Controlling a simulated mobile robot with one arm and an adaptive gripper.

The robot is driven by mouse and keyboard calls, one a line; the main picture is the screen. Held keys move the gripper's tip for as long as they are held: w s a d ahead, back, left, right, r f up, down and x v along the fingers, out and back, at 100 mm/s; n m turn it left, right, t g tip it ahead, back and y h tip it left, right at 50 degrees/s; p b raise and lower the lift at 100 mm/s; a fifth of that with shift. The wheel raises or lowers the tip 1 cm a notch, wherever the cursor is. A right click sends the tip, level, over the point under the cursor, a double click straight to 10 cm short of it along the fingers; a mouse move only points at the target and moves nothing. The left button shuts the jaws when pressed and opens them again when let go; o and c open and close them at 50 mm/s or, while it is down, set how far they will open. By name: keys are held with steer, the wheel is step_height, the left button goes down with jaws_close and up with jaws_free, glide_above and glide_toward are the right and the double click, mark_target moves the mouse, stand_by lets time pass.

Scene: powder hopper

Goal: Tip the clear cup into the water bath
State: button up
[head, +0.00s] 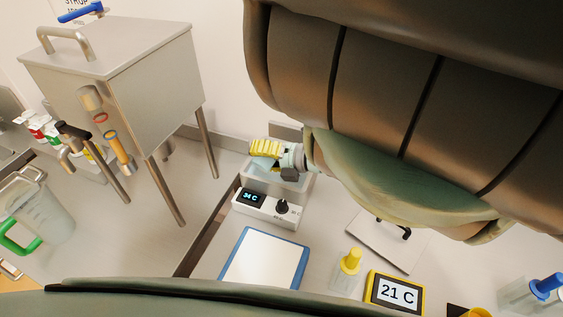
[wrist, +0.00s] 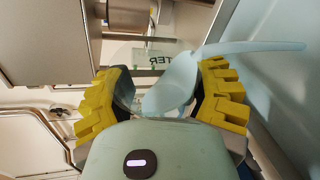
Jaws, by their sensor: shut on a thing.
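In the wrist view my gripper (wrist: 160,98) is shut on the clear cup (wrist: 128,92), whose see-through wall shows between the fingers. The cup looks tilted. A pale blue, spoon-like shape (wrist: 172,85) spreads from between the fingers to the upper right. I cannot tell whether it is liquid or solid. The fingers hide part of the basin in the head view.
A steel hopper (head: 110,75) on legs stands at the left, with a clear jug (head: 48,215) below it. A blue-edged white tray (head: 262,262), a yellow-capped bottle (head: 347,270) and a yellow 21 C display (head: 396,292) are in front of the bath.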

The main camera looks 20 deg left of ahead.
steer(key=shift+r+m+b, duration=0.15)
steer(key=shift+m+b, duration=0.15)
steer(key=shift+b, duration=0.25)
steer(key=shift+w+f+b, duration=0.2)
steer(key=shift+f+b, duration=0.15)
steer(key=shift+b, duration=0.5)
steer(key=shift+w+d+f+m+g+y+b, duration=0.1)
steer(key=shift+w+f+m+g+y+b, duration=0.25)
steer(key=shift+b, duration=1.1)
steer(key=shift+w+d+f+m+g+y+b, duration=0.15)
steer(key=shift+f+m+b, duration=0.3)
steer(key=shift+b, duration=0.95)
steer(key=shift+r, duration=0.2)
steer(key=shift+w+r+m+b, duration=0.15)
steer(key=shift+r+m+b, duration=0.45)
steer(key=shift+r+b, duration=0.3)
steer(key=shift+f+p, duration=0.1)
steer(key=shift+p, duration=0.25)
